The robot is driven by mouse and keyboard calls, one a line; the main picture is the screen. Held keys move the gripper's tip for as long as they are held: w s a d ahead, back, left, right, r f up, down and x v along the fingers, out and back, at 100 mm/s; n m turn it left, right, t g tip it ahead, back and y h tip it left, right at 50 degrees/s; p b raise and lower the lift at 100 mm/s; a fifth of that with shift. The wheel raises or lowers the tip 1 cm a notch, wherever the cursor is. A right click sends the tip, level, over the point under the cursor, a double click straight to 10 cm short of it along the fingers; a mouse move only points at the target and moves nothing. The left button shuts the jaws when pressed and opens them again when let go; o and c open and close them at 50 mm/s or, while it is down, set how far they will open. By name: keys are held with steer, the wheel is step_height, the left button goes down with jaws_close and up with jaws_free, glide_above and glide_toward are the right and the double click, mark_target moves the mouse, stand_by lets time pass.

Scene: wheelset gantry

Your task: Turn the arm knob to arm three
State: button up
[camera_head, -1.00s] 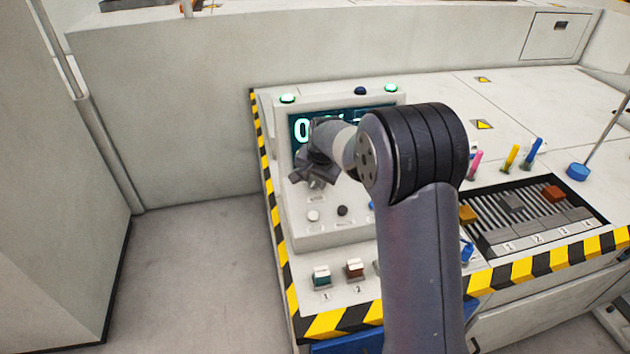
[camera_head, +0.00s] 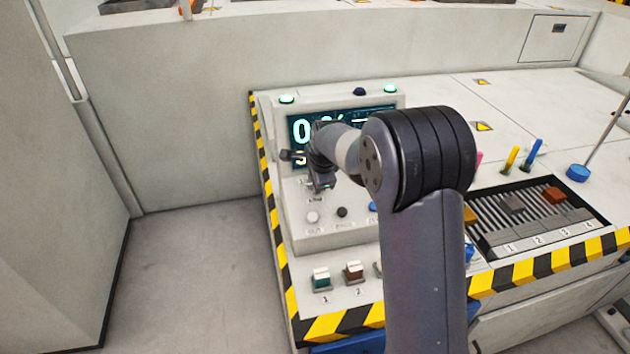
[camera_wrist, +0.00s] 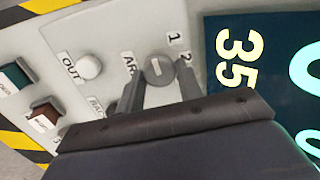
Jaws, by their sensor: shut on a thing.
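The arm knob (camera_wrist: 159,70) is a round grey dial with a pale pointer mark, in the wrist view just above the middle. My gripper (camera_wrist: 158,85) has a finger on either side of it and is shut on it. Labels 1 and 2 show beside the knob; a 3 is not visible in the wrist view, and part of the ARM label is covered. In the head view my gripper (camera_head: 318,180) is at the panel below the display, and my own arm hides much of the panel. The knob cannot be made out there.
A dark display (camera_head: 300,130) with glowing digits stands behind my gripper. A white OUT button (camera_wrist: 90,67) sits beside the knob. Coloured rocker switches (camera_head: 321,279) line the console's front edge. A slotted tray (camera_head: 490,222) with blocks lies to the right.

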steer(key=shift+m, duration=0.4)
steer(key=o, duration=1)
steer(key=shift+r, duration=0.1)
steer(key=v, duration=1)
steer(key=shift+s+r+b, duration=0.15)
steer(key=shift+r+b, duration=0.1)
steer(key=shift+b, duration=0.05)
steer(key=shift+f, duration=0.1)
